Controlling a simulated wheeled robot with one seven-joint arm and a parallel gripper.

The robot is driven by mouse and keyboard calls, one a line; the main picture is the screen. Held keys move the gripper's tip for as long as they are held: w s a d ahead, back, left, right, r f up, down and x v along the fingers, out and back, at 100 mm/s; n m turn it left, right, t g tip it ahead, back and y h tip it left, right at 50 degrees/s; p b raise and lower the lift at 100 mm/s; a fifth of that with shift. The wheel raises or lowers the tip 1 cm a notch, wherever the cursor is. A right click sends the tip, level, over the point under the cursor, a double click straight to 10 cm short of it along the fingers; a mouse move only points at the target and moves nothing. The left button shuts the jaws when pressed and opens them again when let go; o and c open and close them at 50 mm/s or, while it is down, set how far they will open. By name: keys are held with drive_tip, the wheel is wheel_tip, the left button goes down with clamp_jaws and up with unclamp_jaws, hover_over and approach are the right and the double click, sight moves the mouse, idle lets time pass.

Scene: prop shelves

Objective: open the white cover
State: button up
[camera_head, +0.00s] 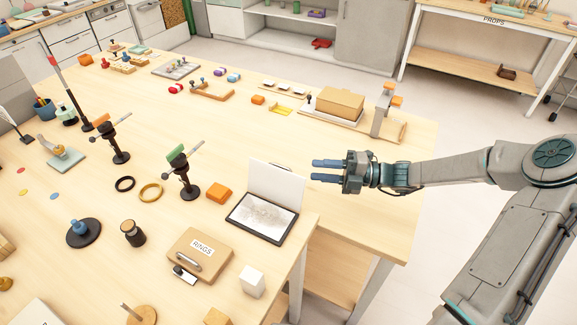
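The white cover (276,184) is a flat white panel standing nearly upright at the back edge of a dark-framed flat case (262,218). The case lies near the right edge of the table, with a grey speckled surface showing inside its frame. My gripper (314,170) is just right of the cover, its two blue fingers pointing left. A gap shows between the fingers and nothing is visible in it. The fingertips look close to the cover's right edge, but I cannot tell whether they touch it.
A box labelled RINGS (200,255), a white block (252,281) and an orange block (219,193) surround the case. A dark stand with a green clip (183,175) is to its left. A cardboard box (340,104) sits farther back. Bare tabletop lies behind the cover.

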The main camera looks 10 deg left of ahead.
sight(287, 168)
drive_tip(key=a, duration=0.8)
drive_tip(key=shift+s+a+r+p, duration=0.1)
drive_tip(key=shift+s+a+p, duration=0.05)
drive_tip(key=shift+a+p, duration=0.15)
clamp_jaws()
